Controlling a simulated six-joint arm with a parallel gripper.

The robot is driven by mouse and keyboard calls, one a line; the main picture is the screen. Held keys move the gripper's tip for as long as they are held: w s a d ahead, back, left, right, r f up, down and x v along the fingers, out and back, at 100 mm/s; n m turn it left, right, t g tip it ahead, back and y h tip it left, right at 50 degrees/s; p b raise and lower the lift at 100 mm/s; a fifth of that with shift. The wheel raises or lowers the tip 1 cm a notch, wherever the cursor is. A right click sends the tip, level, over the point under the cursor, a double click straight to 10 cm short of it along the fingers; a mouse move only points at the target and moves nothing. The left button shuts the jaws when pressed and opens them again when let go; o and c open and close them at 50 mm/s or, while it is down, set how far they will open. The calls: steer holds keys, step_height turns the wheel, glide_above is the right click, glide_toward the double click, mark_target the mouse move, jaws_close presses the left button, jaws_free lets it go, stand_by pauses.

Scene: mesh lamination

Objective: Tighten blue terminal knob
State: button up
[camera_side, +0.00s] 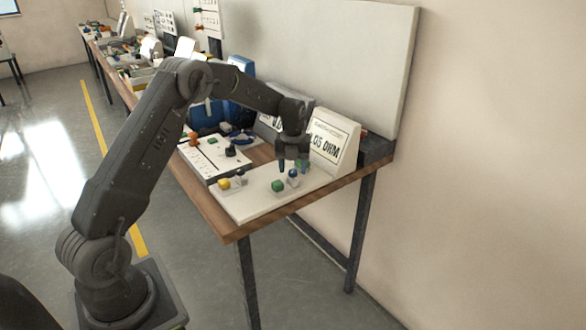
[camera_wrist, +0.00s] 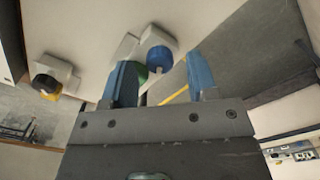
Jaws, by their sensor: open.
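The blue terminal knob (camera_side: 293,173) sits on a small white base on the pale board, near its front right. In the wrist view the blue knob (camera_wrist: 159,58) appears between my two blue fingers. My gripper (camera_side: 292,164) points down with its fingers apart, just above or around the knob; the exact height and any contact cannot be told. My gripper in the wrist view (camera_wrist: 160,62) shows nothing clamped. A green knob (camera_side: 278,186) stands just left of the blue one; in the wrist view the green knob (camera_wrist: 141,76) is partly hidden by the left finger.
A yellow knob (camera_side: 223,184) and a dark one (camera_side: 239,175) stand farther left on the pale board (camera_side: 255,204). A sloped display box (camera_side: 334,142) stands close to the right of my gripper. Another white board (camera_side: 207,158) lies behind. The board's front strip is clear.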

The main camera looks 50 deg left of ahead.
mark_target(293, 171)
step_height(293, 171, up, 13)
stand_by(0.3)
